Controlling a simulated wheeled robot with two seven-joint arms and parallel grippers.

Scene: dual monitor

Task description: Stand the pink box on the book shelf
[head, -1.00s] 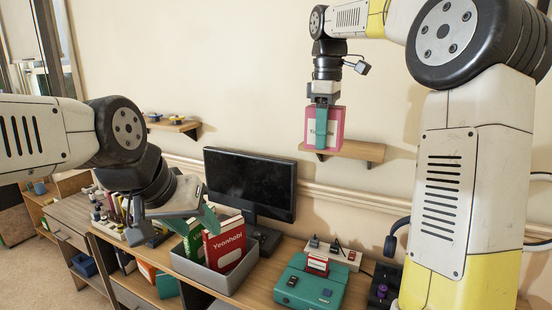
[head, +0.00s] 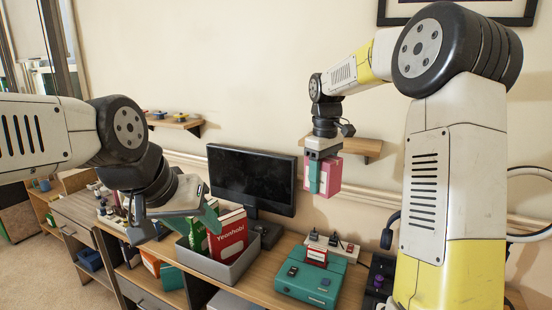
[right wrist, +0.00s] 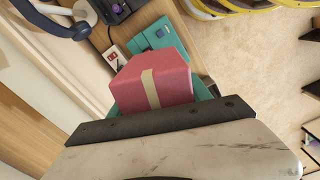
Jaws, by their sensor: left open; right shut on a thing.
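The pink box (head: 331,176) hangs upright in my right gripper (head: 317,180), whose teal finger lies across its face. In the head view it appears in front of and lower than the right wall shelf (head: 365,148), clear of the desk. In the right wrist view the pink box (right wrist: 150,82) shows a cream band, and the teal fingers are mostly hidden behind it. My left gripper (head: 178,224) is open and empty, near the grey book bin.
A grey bin (head: 222,270) holds a red book (head: 228,240) and green items. A black monitor (head: 252,178) stands behind it. A teal device (head: 310,284) and power strip (head: 331,245) lie below the box. A left wall shelf (head: 172,122) carries small items.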

